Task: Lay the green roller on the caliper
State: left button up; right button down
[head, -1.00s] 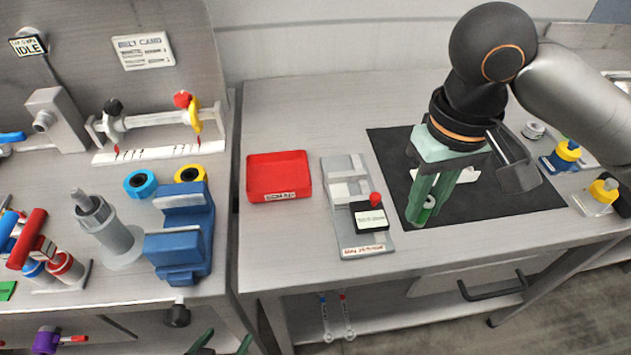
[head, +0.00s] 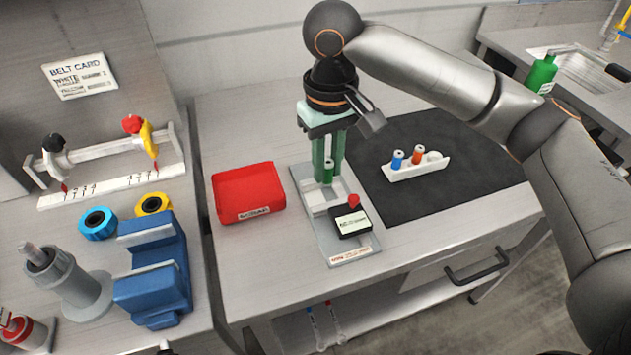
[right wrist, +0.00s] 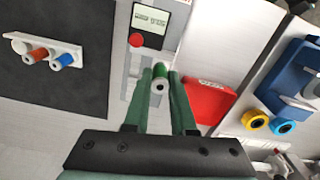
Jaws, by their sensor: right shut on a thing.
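The green roller (head: 328,172) is between the fingers of my right gripper (head: 328,178), which is shut on it. It also shows between the fingertips in the right wrist view (right wrist: 160,75), its pale end facing the camera. The caliper (head: 350,252) is a grey plate with pale jaws and a black display box (head: 351,222) with a red knob. The roller is over the caliper's far part, near the pale jaws (head: 318,204). I cannot tell whether it touches them. My left gripper is not in view.
A red tray (head: 248,194) stands just left of the caliper. On the black mat (head: 440,150) to the right, a white rack (head: 418,168) holds a blue roller (head: 397,160) and an orange roller (head: 417,155). A blue vise-like block (head: 155,270) is on the left bench.

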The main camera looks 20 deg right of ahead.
jog(key=w+f, duration=0.2)
jog(key=f, duration=0.1)
jog(key=w+f, duration=0.1)
jog(key=shift+w+a+f, duration=0.25)
jog(key=shift+a, duration=0.15)
jog(key=shift+w+f, duration=0.1)
jog(key=shift+f, duration=1.5)
jog(key=shift+f, duration=0.1)
jog(key=c, duration=0.7)
grip_release()
jog(key=shift+c, duration=0.2)
notch_tip(320, 180, up, 12)
